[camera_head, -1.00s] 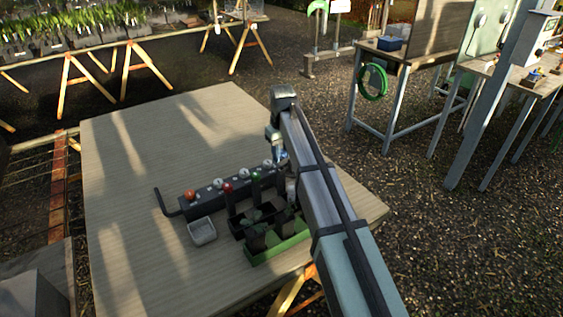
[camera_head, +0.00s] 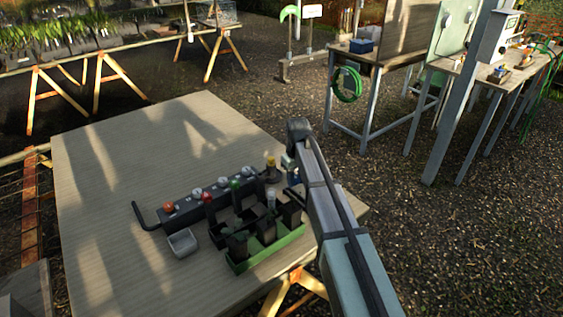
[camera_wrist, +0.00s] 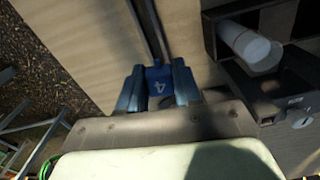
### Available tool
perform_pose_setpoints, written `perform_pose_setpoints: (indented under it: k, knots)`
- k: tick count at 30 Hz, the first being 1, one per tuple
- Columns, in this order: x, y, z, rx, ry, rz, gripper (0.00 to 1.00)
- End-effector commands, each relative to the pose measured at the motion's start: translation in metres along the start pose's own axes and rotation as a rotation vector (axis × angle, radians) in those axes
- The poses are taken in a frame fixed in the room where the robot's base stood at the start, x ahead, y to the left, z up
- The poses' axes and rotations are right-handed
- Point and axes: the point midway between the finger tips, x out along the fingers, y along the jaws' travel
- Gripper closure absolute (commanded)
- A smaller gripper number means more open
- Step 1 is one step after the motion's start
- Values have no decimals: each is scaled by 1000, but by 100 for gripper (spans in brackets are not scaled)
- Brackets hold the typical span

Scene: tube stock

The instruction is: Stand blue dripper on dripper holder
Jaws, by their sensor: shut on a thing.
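In the head view my gripper (camera_head: 293,182) is at the table's right side, and a little blue shows there. A long dark block (camera_head: 190,208) with red and pale knobs lies across the table; I cannot tell whether it is the dripper holder. My gripper is apart from it, past its right end. A yellow-topped piece (camera_head: 270,163) stands at that end.
A green tray (camera_head: 268,253) with black pots stands in front of the block, near my arm. Red-, green- and white-topped pieces rise there. A small grey dish (camera_head: 183,242) is at left. The table's far left (camera_head: 100,180) is clear.

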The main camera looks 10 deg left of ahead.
Motion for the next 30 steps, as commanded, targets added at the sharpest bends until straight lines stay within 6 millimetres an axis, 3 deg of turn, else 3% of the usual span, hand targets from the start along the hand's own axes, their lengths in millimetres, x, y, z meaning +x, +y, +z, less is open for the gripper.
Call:
perform_pose_setpoints:
  k: [2,8,30]
  knots:
    - [14,1,0,-28,0,0,95]
    - [14,6,-14,-121,2,2,95]
    - [33,5,-13,-134,2,2,95]
